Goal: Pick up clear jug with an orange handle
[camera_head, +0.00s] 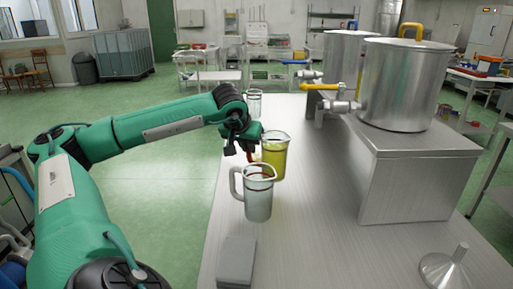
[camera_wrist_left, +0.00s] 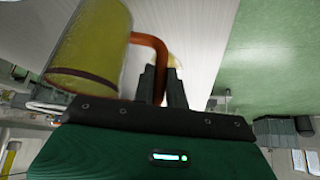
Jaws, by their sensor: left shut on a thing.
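The clear jug with an orange handle (camera_head: 274,157) holds yellow-green liquid and is upright at the left side of the steel table. In the left wrist view the jug (camera_wrist_left: 92,42) is on the left, with its orange handle (camera_wrist_left: 152,41) running down between the fingers. My left gripper (camera_head: 251,153) is at the jug's left side. In the left wrist view it (camera_wrist_left: 163,84) is shut on the handle. I cannot tell whether the jug's base touches the table. My right gripper is not in view.
A second clear jug with a pale handle (camera_head: 258,200) stands close in front. Another clear vessel (camera_head: 254,103) stands behind. A grey block (camera_head: 237,262) and a metal funnel (camera_head: 447,268) lie nearer. Steel tanks (camera_head: 402,88) with taps stand on a raised box (camera_head: 415,183) at right.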

